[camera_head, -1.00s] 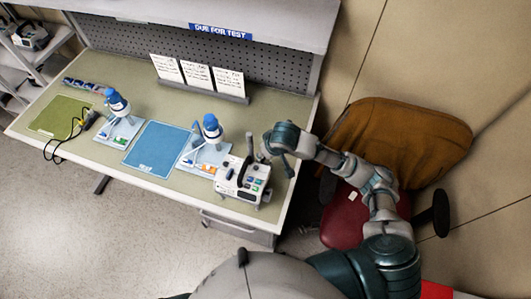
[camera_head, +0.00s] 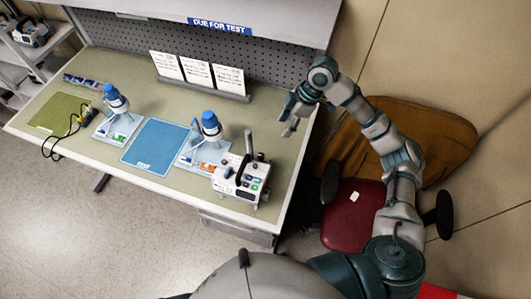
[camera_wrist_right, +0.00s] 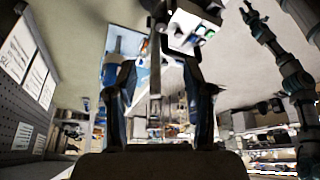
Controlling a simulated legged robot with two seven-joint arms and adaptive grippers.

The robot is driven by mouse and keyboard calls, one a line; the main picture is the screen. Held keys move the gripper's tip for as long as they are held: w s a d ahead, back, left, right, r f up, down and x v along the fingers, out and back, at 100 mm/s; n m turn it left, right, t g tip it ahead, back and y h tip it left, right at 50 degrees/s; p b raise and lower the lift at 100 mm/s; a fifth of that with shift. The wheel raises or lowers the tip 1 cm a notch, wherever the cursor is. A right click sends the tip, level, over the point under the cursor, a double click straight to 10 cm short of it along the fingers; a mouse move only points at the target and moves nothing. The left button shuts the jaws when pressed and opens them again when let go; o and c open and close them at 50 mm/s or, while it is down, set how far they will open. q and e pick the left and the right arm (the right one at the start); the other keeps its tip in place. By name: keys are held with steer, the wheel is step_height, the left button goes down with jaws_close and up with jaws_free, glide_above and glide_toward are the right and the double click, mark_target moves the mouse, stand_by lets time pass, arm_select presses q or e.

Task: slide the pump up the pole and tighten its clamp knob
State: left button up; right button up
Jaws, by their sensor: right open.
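The pump (camera_head: 232,187), a white box with colored buttons on its face, sits at the front right of the bench. A short grey post (camera_head: 249,143) stands upright at its back, and a dark curved bar rises from its top. I cannot make out the clamp knob. My right gripper (camera_head: 288,130) is open and empty, above the bench behind and to the right of the pump, apart from it. In the right wrist view the open fingers (camera_wrist_right: 162,95) show with the pump (camera_wrist_right: 192,28) beyond them. My left gripper is not in view.
Two blue-topped devices (camera_head: 115,103) (camera_head: 211,125) stand on pale blue bases left of the pump. A blue mat (camera_head: 158,146) lies between them, a green mat (camera_head: 60,114) at far left. White cards (camera_head: 197,74) stand at the back. A brown-backed chair (camera_head: 400,140) is at right.

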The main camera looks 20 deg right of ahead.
mark_target(263, 154)
steer(key=p+x, duration=0.2)
steer(key=x, duration=1.4)
steer(key=shift+a, duration=0.2)
steer(key=shift+a+f, duration=0.1)
steer(key=shift+f, duration=0.5)
steer(key=shift+a, duration=0.15)
jaws_close()
